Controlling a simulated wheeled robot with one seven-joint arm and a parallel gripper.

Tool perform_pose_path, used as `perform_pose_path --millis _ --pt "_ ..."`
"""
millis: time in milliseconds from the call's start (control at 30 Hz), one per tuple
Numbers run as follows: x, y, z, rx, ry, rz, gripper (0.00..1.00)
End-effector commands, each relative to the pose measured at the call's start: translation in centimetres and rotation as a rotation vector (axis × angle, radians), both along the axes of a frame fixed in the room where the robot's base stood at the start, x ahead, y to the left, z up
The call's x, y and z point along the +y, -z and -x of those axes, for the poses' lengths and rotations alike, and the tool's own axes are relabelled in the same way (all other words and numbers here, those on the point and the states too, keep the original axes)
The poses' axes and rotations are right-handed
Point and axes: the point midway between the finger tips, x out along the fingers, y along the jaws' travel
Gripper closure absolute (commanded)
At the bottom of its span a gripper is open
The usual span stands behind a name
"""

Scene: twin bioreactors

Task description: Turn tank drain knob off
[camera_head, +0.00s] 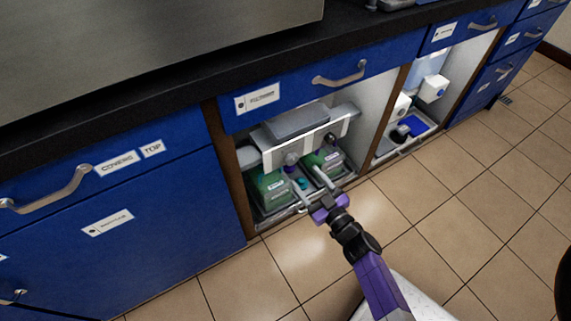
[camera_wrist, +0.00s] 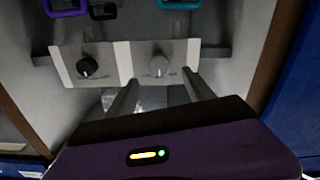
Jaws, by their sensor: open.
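A white panel (camera_head: 270,155) inside the open cabinet bay carries two knobs. One knob is grey (camera_head: 291,159) and one is dark (camera_head: 330,139). No readable label tells which knob is the tank drain knob. My gripper (camera_head: 307,177) is open and empty in front of the panel. In the wrist view its two fingertips (camera_wrist: 160,80) lie either side of the grey knob's line; contact is not visible.
Green-filled containers (camera_head: 272,188) sit low in the bay, beside a teal part (camera_head: 302,184). A wooden post (camera_head: 228,165) borders the bay. Blue drawers (camera_head: 175,210) flank it under a black countertop (camera_head: 180,85). The tiled floor (camera_head: 440,200) to the right is clear.

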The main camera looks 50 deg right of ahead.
Motion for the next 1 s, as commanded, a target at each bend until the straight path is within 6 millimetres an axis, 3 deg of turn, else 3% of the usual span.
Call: perform_pose_path --millis 400,833,867,1000 --pt "-1.7 0.2 -5.7 -0.002 0.002 0.003 0.39" --pt "-2.0 0.0 -6.9 0.0 0.002 0.0 0.39" --pt "-2.0 0.0 -6.9 0.0 0.002 0.0 0.41" --pt "-2.0 0.0 -6.9 0.0 0.001 0.0 0.68"
